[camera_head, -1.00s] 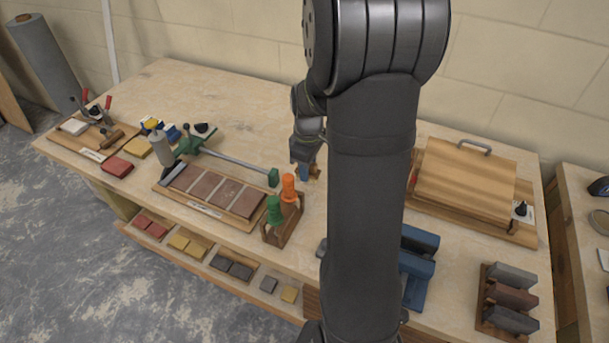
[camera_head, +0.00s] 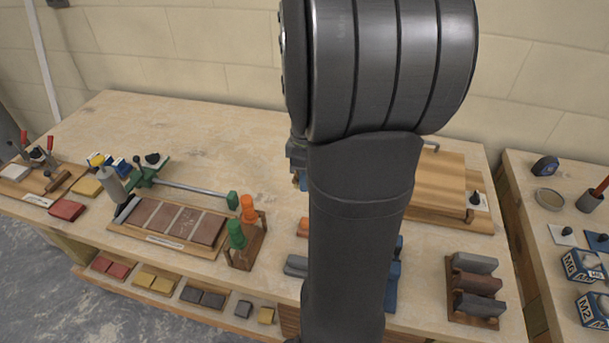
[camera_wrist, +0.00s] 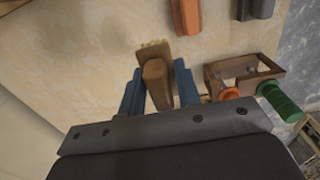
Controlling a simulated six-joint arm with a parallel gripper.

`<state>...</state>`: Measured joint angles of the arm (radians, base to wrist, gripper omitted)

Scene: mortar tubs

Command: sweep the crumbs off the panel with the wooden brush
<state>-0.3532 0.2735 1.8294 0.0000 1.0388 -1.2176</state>
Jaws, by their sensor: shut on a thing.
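My gripper (camera_wrist: 158,90) has its blue fingers shut on the wooden brush (camera_wrist: 155,72). The brown handle is between the fingers, and the pale bristles point away from my wrist, over bare bench top. In the head view my arm hides the brush and most of my gripper; only a bit of blue finger (camera_head: 302,180) shows. A wooden board with a row of reddish-brown tiles (camera_head: 167,218) lies left of my arm. Small pale specks show on one tile, but I cannot tell for sure that they are crumbs. My gripper is apart from this board.
A rack with orange and green handled tools (camera_head: 243,235) stands between the tile board and my arm. A green clamp (camera_head: 190,187) lies behind the board. A handled wooden press (camera_head: 440,185) and a rack of grey and brown blocks (camera_head: 475,288) are at right. The back middle bench is clear.

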